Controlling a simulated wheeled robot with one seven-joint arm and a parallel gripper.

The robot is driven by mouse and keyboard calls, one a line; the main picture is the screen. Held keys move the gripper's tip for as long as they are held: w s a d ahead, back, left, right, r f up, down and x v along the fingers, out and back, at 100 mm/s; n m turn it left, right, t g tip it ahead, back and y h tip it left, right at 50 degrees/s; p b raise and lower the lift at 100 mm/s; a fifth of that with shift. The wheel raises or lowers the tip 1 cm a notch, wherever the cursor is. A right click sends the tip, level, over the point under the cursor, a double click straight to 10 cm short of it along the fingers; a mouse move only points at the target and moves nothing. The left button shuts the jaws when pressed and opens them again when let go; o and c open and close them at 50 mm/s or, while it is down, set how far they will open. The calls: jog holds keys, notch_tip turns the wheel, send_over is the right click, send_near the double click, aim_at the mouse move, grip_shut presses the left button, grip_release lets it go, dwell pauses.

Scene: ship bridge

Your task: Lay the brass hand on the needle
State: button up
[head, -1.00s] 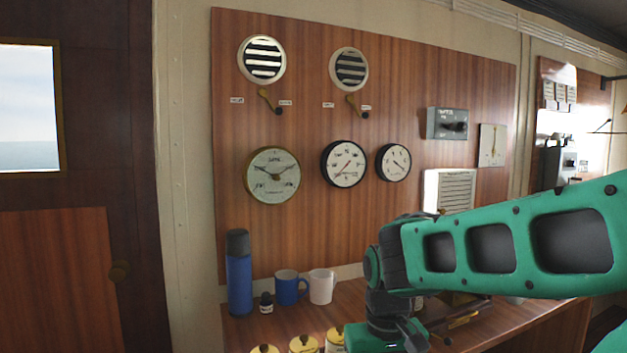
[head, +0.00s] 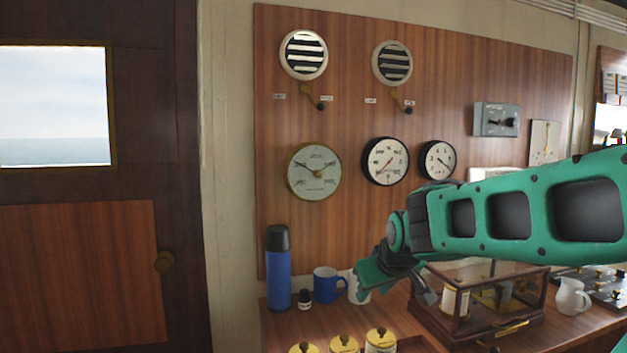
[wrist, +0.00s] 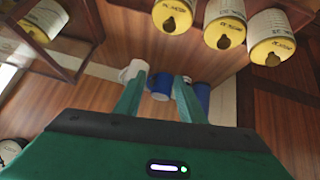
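The round cream-faced gauge with a brass rim (head: 314,188) hangs lowest left on the wood wall panel. Thin hands fan out from its brass centre boss, toward upper left and upper right; they are too small to tell the brass hand from the needle. My gripper (head: 395,282) is below and to the right of this gauge, in front of the mugs, well apart from the dial. In the wrist view my gripper (wrist: 159,80) has its two green fingers spread with nothing held between them.
Two black-rimmed dials (head: 385,161) (head: 437,160) hang to the right. Below stand a blue flask (head: 278,278), a blue mug (head: 326,285), a white mug (wrist: 133,70) and yellow-lidded canisters (head: 381,338). A glass case (head: 470,325) stands right. The panel around the gauge is clear.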

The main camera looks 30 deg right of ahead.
jog(key=w+r+n+t+h, duration=0.15)
jog(key=w+r+t, duration=0.25)
jog(key=w+r, duration=0.5)
jog(key=n+t, duration=0.4)
jog(key=t, duration=0.2)
send_near(317, 175)
jog(key=x, duration=0.9)
jog(key=shift+d, duration=0.15)
jog(key=shift+c, duration=0.2)
grip_shut()
